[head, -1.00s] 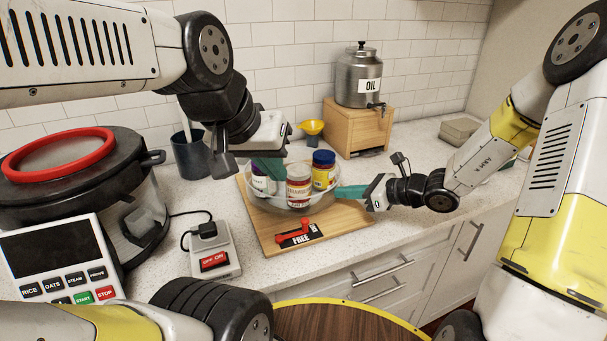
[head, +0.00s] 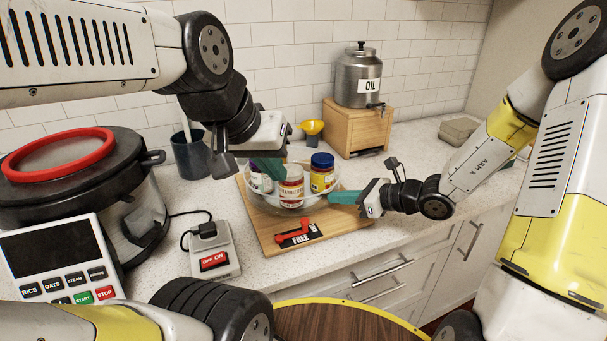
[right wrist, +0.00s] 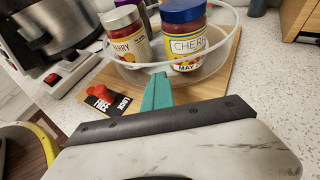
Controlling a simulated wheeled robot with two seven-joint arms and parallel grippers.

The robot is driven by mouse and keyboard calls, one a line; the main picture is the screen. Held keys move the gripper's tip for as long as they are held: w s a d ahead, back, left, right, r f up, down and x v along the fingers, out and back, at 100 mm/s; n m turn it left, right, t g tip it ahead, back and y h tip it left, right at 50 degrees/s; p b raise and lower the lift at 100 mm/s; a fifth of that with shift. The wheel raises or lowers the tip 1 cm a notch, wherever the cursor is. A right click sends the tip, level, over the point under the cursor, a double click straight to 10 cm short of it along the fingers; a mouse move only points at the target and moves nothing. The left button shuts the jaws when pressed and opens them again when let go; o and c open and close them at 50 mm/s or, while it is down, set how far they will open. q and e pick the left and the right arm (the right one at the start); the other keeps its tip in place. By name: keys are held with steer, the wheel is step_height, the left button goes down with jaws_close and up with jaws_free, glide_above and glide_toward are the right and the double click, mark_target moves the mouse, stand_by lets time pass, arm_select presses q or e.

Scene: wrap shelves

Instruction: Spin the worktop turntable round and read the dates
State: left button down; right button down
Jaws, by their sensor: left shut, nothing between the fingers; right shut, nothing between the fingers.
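The turntable is a clear, low-walled round tray (head: 262,205) on a wooden board (head: 264,236). It carries a white-lidded jar (head: 291,188) in front, a blue-lidded jar (head: 321,172) to the right and a purple-lidded jar (head: 260,180), partly hidden by my left gripper. My left gripper (head: 274,171) is shut and empty over the tray's left side. My right gripper (head: 334,197) is shut and empty at the tray's right front wall; contact is unclear. A red lever (head: 293,236) lies by "FREE".
A red-switched box (head: 214,260) and a large cooker (head: 90,185) stand left. A dark cup (head: 190,155), yellow funnel (head: 311,128) and oil can (head: 358,78) on a wooden stand (head: 352,130) are behind.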

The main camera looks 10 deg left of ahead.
mark_target(312, 204)
steer(key=shift+s+a, duration=0.15)
steer(key=shift+a, duration=0.1)
steer(key=shift+s+a, duration=0.55)
steer(key=shift+s, duration=0.2)
steer(key=shift+s+a, duration=0.1)
steer(key=shift+r, duration=0.1)
steer(key=shift+s+a, duration=0.75)
steer(key=shift+a, duration=0.05)
steer(key=shift+s+d, duration=0.1)
steer(key=shift+d, duration=0.05)
steer(key=shift+s+d, duration=0.5)
steer(key=shift+s, duration=0.2)
steer(key=shift+s+d, duration=0.45)
steer(key=shift+s, duration=0.25)
